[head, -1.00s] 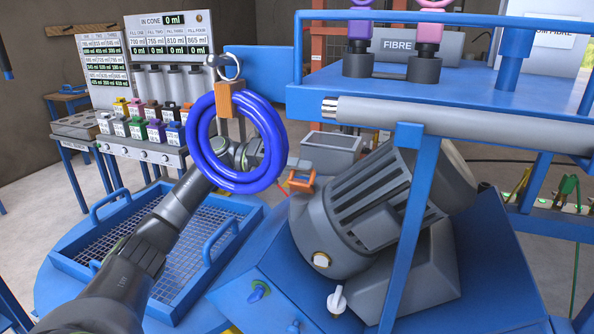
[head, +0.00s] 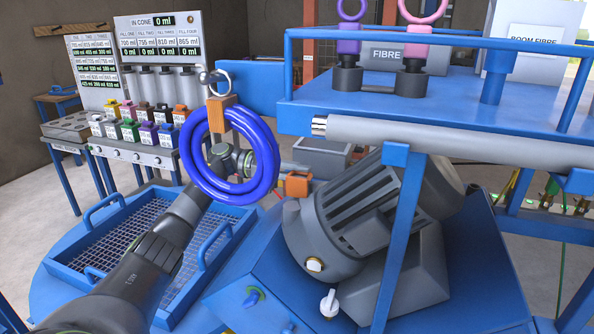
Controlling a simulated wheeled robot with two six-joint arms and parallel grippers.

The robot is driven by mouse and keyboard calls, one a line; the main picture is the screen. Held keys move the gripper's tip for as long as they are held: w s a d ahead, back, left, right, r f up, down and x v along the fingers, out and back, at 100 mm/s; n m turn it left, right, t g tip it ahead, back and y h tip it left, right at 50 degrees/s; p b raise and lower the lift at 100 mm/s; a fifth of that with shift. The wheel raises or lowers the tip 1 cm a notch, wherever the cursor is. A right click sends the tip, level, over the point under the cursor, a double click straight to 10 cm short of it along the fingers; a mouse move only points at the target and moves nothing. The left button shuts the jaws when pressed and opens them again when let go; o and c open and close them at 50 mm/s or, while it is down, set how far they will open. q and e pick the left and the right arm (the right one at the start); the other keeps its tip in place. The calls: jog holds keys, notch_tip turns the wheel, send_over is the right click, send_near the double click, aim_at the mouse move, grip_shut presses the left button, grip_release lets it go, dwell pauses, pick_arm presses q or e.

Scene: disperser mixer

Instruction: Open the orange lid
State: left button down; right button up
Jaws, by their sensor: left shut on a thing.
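My left arm comes in from the lower left and passes behind a blue ring. At its far end, my left gripper (head: 297,185) is small and partly hidden. It is shut at a small orange piece just above the left edge of the grey motor. I cannot tell how much of that piece is orange lid and how much is fingertip. Several small containers with coloured caps stand on the bench at the back left, one with an orange cap (head: 180,111). My right gripper is not in view.
The blue ring (head: 265,160) hangs from a wooden block in front of my left wrist. The grey motor (head: 350,215) sits on a blue housing behind a blue post (head: 400,240). A blue basket with a mesh floor (head: 95,265) is at the lower left. A blue shelf (head: 430,110) spans the upper right.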

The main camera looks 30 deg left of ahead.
pick_arm(q)
jog(key=shift+w, duration=0.1)
dwell(0.4)
jog(key=c, duration=1.5)
grip_release()
jog(key=shift+f, duration=0.2)
jog(key=shift+s, duration=0.2)
